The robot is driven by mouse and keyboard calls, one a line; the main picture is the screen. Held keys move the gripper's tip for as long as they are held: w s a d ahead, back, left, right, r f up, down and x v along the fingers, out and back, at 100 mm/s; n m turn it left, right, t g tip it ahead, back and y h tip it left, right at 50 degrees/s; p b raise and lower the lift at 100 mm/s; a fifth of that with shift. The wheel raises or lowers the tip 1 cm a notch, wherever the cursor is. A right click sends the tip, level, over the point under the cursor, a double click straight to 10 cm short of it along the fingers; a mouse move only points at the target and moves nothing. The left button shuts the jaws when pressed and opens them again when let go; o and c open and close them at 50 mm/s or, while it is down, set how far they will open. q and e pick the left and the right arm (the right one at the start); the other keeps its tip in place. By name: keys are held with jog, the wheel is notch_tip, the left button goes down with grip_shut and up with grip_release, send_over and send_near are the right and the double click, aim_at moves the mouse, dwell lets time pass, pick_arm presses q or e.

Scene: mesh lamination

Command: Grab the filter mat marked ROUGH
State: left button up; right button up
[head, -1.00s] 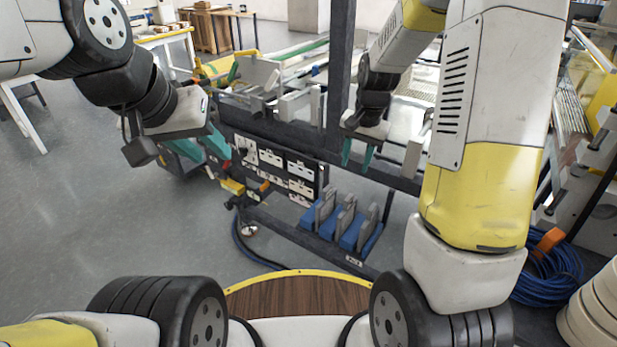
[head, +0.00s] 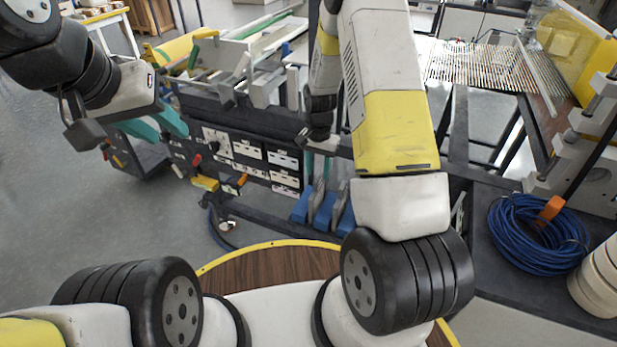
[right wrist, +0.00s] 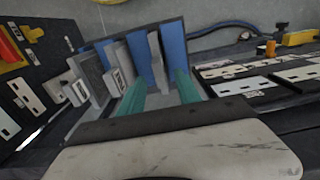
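Several grey filter mats stand upright in a blue holder (head: 301,208) low on the cart; one mat (head: 318,196) shows between blue dividers. Small white labels show there, but I cannot read ROUGH on any. My left gripper (head: 153,126) is open and empty beside the cart.
A dark panel with white labelled plates (head: 247,150) is left of the holder. A blue hose coil (head: 538,234) with an orange clip lies on the right bench. A slatted bed (head: 490,66) is behind. The floor at left is clear.

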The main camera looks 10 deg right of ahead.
aim_at(317, 196)
notch_tip(317, 196, down, 2)
jog(key=shift+f, duration=0.25)
grip_shut()
dwell(1.3)
